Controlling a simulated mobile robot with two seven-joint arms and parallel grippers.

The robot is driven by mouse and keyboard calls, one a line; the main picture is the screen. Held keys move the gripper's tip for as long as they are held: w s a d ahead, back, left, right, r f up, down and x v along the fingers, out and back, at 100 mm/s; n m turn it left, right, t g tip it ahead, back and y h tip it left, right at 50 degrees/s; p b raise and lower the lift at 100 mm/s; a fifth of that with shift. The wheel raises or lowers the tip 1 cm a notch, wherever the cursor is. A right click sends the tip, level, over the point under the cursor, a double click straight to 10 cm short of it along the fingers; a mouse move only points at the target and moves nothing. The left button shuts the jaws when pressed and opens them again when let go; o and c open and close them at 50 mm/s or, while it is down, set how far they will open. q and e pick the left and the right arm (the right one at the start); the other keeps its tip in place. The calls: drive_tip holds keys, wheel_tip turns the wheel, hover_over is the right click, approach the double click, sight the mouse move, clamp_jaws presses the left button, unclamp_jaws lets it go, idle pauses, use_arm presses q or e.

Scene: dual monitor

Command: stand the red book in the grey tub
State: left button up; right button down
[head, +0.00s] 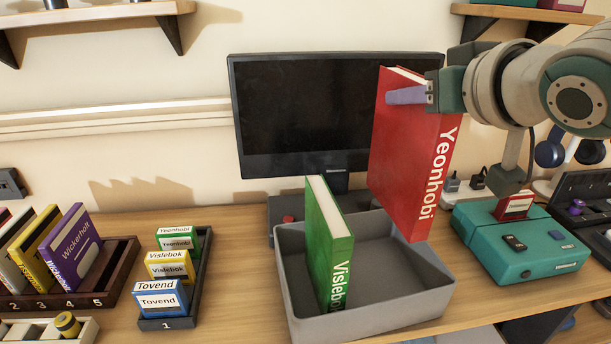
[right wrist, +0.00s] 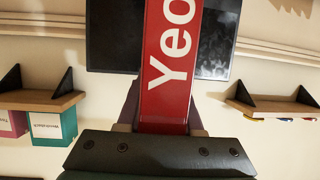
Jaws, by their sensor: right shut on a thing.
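The red book (head: 410,150), lettered "Yeonhobi", hangs upright and slightly tilted in the air above the right part of the grey tub. My right gripper (head: 408,95) is shut on its upper part; the book also shows between the fingers in the right wrist view (right wrist: 167,70). The grey tub (head: 380,322) stands on the desk, with its right side bare inside. A green book (head: 328,245), lettered "Vislebok", stands in the tub's left part, leaning a little. The red book's lower end is in front of the tub's back area and looks clear of the floor. My left gripper is not in view.
A black monitor (head: 290,120) stands behind the tub. A teal device (head: 520,255) sits to the right of the tub. To the left are a small rack of boxes (head: 205,275) and a dark book rack (head: 120,270). Wall shelves (head: 100,15) hang above.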

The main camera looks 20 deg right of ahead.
sight(395, 203)
wheel_tip(395, 203, down, 12)
drive_tip(key=b, duration=0.3)
wheel_tip(395, 203, down, 4)
drive_tip(key=shift+f+b, duration=0.2)
drive_tip(key=shift+b, duration=0.7)
drive_tip(key=c, duration=0.6)
unclamp_jaws()
drive_tip(key=shift+f, duration=0.1)
drive_tip(key=shift+o, duration=0.2)
